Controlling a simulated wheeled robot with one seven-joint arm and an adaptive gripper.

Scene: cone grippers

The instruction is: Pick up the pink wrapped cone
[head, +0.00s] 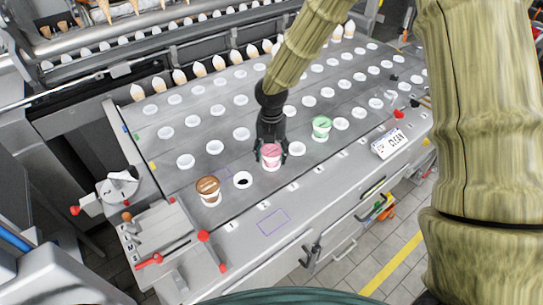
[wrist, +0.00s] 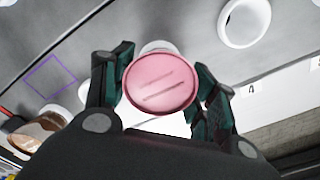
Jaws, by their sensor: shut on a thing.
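The pink wrapped cone (head: 270,153) stands upright in the front row of the grey machine top, with its round pink lid uppermost. In the wrist view the pink lid (wrist: 160,82) fills the space between the fingers. My gripper (head: 271,150) reaches down from above and is shut on the pink cone, one finger on each side (wrist: 162,88). The cone's lower part is mostly hidden, so I cannot tell whether it is clear of its holder.
A brown-lidded cone (head: 208,190) stands to the left and a green-lidded cone (head: 321,127) to the right. Rows of white holders cover the top. A CLEAN sign (head: 391,143) lies at right.

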